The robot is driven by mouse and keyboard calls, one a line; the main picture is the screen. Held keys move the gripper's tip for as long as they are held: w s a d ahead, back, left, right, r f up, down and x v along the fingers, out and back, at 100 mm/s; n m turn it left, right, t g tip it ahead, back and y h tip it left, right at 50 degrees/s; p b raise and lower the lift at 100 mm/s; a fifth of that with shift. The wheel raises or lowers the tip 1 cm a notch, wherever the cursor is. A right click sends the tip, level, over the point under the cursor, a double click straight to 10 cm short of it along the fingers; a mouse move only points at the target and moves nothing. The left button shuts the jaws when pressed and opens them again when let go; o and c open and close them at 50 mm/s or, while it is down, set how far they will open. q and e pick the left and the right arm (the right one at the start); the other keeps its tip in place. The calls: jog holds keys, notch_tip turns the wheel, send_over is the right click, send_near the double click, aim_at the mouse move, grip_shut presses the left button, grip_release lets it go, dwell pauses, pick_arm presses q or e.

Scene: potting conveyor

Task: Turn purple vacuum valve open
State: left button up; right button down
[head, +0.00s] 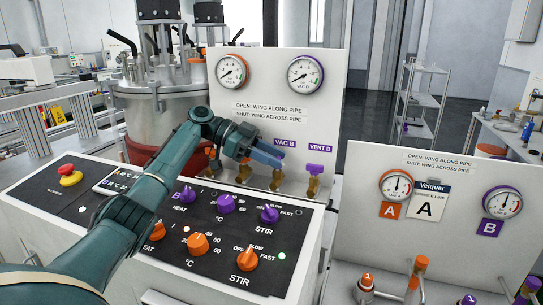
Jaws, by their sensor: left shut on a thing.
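The purple vacuum valve is under the VAC B label (284,142) on the white upright panel. Its brass body (276,182) shows below my left gripper (272,158). My left gripper is shut on the valve's wing, and its fingers hide most of that wing, so I cannot tell which way it points. The arm comes in from the lower left over the control box. My right gripper is not in view.
The VENT B valve (314,172), with a purple wing, stands close to the right of the gripper. The control box (205,225) with purple and orange knobs lies below the arm. Two gauges (305,73) sit above. A second panel (440,200) stands at the right.

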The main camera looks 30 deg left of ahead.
pick_arm(q)
jog(key=o, duration=1)
jog(key=shift+a, duration=0.15)
jog(key=b+v, duration=0.1)
jog(key=v, duration=0.6)
jog(key=shift+s+a+b, duration=0.1)
jog(key=shift+s+b, duration=0.05)
jog(key=shift+b, duration=0.2)
